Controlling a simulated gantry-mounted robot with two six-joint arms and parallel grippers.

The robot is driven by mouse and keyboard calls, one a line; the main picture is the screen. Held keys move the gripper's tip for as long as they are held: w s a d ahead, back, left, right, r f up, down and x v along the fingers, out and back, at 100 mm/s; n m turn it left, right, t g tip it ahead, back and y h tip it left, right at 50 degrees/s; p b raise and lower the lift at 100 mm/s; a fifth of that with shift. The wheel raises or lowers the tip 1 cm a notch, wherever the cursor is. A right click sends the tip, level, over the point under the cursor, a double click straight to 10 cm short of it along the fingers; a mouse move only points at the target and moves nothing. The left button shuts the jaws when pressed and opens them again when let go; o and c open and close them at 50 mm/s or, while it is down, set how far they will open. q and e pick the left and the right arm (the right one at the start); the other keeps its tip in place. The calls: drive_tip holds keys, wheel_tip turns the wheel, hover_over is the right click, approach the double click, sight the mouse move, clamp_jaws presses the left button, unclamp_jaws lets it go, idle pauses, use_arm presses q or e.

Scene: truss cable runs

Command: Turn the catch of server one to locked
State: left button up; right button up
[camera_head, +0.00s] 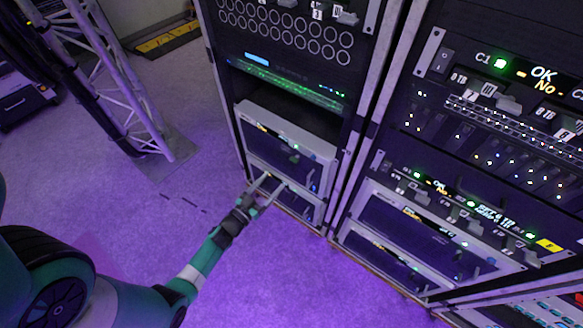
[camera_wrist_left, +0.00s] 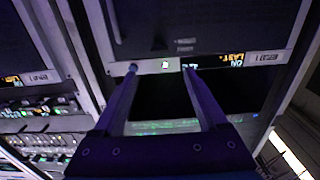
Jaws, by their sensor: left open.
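My left gripper (camera_head: 271,183) reaches in from the lower left to the low front of the left rack. Its two fingers are apart, in front of the lower light-framed server unit (camera_head: 312,203). A similar unit (camera_head: 285,143) sits just above. In the left wrist view the open gripper (camera_wrist_left: 160,70) has nothing between its fingertips. A pale panel strip (camera_wrist_left: 222,60) with a small lit spot and amber text lies just beyond the tips; I cannot tell whether they touch it. I cannot tell which unit is server one or make out its catch. My right gripper is out of view.
A second rack (camera_head: 430,235) with lit servers stands close on the right. A metal truss (camera_head: 125,85) stands on the floor at the left. A black and yellow floor piece (camera_head: 168,40) lies behind it. The purple-lit floor (camera_head: 200,150) before the left rack is mostly clear.

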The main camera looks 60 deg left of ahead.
use_arm(q)
drive_tip(key=b+x, duration=0.5)
drive_tip(key=x, duration=0.6)
drive_tip(key=shift+w, duration=0.25)
drive_tip(key=shift+a, duration=0.1)
clamp_jaws()
